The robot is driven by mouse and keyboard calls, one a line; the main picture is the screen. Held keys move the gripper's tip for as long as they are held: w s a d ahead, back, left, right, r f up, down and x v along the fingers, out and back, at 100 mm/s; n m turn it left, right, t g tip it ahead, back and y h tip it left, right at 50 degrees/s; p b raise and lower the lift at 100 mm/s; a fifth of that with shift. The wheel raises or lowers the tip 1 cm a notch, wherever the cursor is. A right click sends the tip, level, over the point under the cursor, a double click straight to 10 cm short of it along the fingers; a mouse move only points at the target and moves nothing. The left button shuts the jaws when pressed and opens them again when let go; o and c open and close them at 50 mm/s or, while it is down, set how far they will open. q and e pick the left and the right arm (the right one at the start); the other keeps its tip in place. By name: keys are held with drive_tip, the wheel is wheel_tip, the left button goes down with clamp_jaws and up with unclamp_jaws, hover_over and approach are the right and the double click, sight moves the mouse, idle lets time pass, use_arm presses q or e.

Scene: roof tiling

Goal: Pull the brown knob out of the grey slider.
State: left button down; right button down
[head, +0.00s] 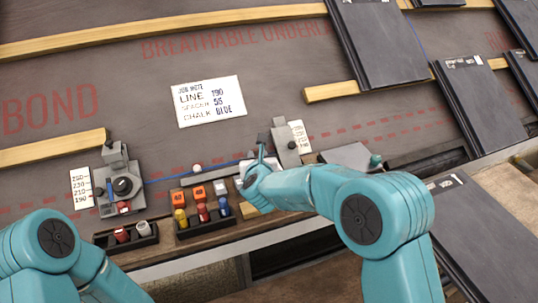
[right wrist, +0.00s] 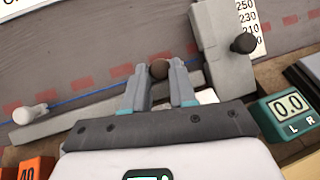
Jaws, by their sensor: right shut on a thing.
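My right gripper (right wrist: 160,84) is shut on the brown knob (right wrist: 159,68), which shows between the fingertips in the right wrist view. The grey slider (right wrist: 215,50) is the upright block just right of the fingers, with a dark knob (right wrist: 243,43) on its face. I cannot tell whether the brown knob is still seated in the grey part behind it. In the head view the right gripper (head: 259,160) is just left of the slider (head: 284,148), and the brown knob is not clear there. My left arm shows at lower left, but its gripper is out of view.
A grey bar (right wrist: 70,120) with a white knob (right wrist: 30,113) runs left from the slider. A teal display (right wrist: 288,107) reads 0.0. A second grey device (head: 120,188) stands at left. A tray (head: 205,222) of coloured bottles is between. Roof tiles (head: 376,45) lie at upper right.

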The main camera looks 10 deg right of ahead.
drive_tip(key=shift+s+a, duration=0.1)
drive_tip(key=shift+a, duration=0.15)
drive_tip(key=c, duration=0.9)
unclamp_jaws()
drive_tip(key=p+v, duration=0.2)
drive_tip(key=v, duration=1.3)
drive_tip(key=shift+s+a+r, duration=0.1)
drive_tip(key=shift+s+r, duration=0.05)
drive_tip(key=shift+r, duration=0.05)
drive_tip(key=shift+s+r, duration=0.15)
drive_tip(key=shift+s, duration=0.3)
